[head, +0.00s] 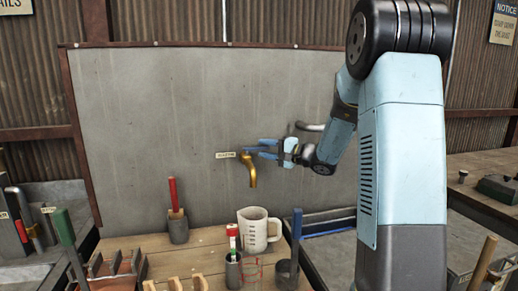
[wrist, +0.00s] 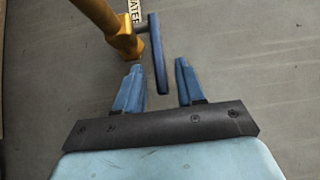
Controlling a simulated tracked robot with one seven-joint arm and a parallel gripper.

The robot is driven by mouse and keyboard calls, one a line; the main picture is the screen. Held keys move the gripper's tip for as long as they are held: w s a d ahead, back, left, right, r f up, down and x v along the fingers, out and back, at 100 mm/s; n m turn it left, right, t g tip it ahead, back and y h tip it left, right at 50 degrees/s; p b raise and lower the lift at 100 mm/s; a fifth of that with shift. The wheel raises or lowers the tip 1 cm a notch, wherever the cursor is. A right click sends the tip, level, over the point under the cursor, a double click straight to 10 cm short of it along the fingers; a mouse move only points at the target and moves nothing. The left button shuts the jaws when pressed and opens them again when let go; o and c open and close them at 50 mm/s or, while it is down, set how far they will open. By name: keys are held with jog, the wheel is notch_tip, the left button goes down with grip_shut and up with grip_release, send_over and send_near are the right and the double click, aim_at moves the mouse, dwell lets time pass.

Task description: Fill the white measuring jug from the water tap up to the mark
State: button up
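The brass water tap (head: 252,172) sticks out of the grey wall panel, with a label beside it. No water shows at its spout. In the wrist view, the tap body (wrist: 124,42) is at upper left and its blue-grey lever (wrist: 156,50) reaches down between my fingers. My gripper (head: 266,148) is at the tap's right at lever height. In the wrist view, my gripper (wrist: 159,72) is open around the lever, with gaps on both sides. The white measuring jug (head: 256,232) stands upright on the wooden table below the tap, handle to the right. Its inside and water level cannot be seen.
A dark holder with a red-handled tool (head: 174,190) stands left of the jug. A grey cup with a red-and-white item (head: 233,262), a red wire stand and a blue-handled tool (head: 296,236) crowd the jug's front and right. The wall panel (head: 150,120) is close behind the tap.

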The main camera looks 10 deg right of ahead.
aim_at(259, 148)
jog(key=shift+x, duration=1.65)
jog(key=shift+c, duration=0.2)
grip_shut()
jog(key=shift+f, duration=0.1)
